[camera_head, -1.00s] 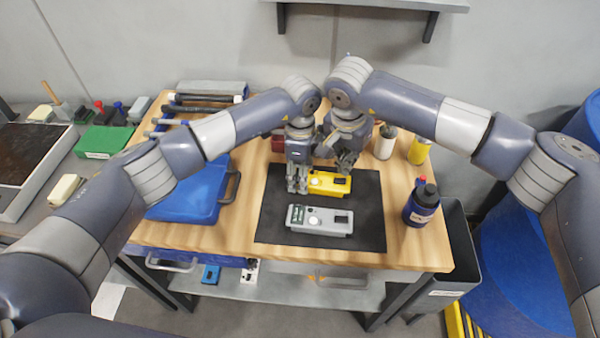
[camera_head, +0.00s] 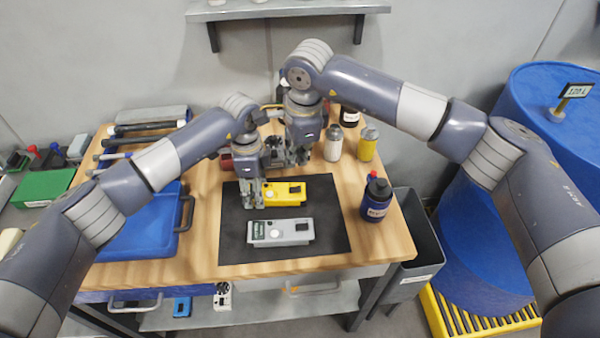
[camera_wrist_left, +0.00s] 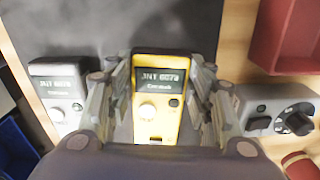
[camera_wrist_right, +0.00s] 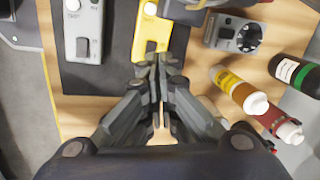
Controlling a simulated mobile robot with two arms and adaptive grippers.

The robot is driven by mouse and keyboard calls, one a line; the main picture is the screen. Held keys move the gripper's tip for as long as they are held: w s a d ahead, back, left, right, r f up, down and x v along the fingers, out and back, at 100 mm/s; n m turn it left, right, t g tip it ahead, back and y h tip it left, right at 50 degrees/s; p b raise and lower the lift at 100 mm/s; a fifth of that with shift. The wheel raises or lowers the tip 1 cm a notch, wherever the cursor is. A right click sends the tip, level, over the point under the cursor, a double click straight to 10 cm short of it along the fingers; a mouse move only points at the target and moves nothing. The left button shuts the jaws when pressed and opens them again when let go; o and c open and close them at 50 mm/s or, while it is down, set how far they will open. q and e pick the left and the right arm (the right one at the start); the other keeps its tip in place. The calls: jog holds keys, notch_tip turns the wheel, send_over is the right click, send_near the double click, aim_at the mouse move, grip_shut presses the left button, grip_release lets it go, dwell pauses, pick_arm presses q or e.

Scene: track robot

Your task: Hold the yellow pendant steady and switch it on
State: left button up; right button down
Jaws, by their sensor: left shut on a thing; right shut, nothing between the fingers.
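The yellow pendant (camera_head: 287,191) lies on the black mat (camera_head: 325,240), behind a similar grey pendant (camera_head: 280,232). My left gripper (camera_head: 250,197) is shut on the yellow pendant's left end. In the left wrist view, the pendant (camera_wrist_left: 160,124) sits between its fingers and shows a dark lettered panel, a pale round knob and a small dark button. My right gripper (camera_head: 300,160) is shut and empty, pointing down just behind the pendant. In the right wrist view, its closed tips (camera_wrist_right: 157,60) are near the pendant's end (camera_wrist_right: 152,28) with a dark switch; contact is unclear.
A grey device with a dial (camera_wrist_right: 235,33) lies beside the mat. Several bottles stand on the right, including a dark blue one (camera_head: 377,198) and a yellow one (camera_head: 367,145). A blue case (camera_head: 150,222) is at left. A red bin (camera_wrist_left: 290,35) is behind.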

pick_arm(q)
jog(key=shift+a, duration=0.1)
jog(key=shift+f, duration=0.1)
pick_arm(e)
jog(key=d+r+n+y, duration=0.2)
jog(key=d+n+y, duration=0.1)
jog(key=n, duration=1.3)
jog(key=d+r+n+g+y, duration=0.1)
jog(key=d+r+n+y, duration=0.1)
jog(key=n, duration=1.4)
jog(key=shift+d+r+n+y, duration=0.25)
jog(key=shift+d+n+y, duration=0.05)
jog(key=shift+d+y, duration=0.55)
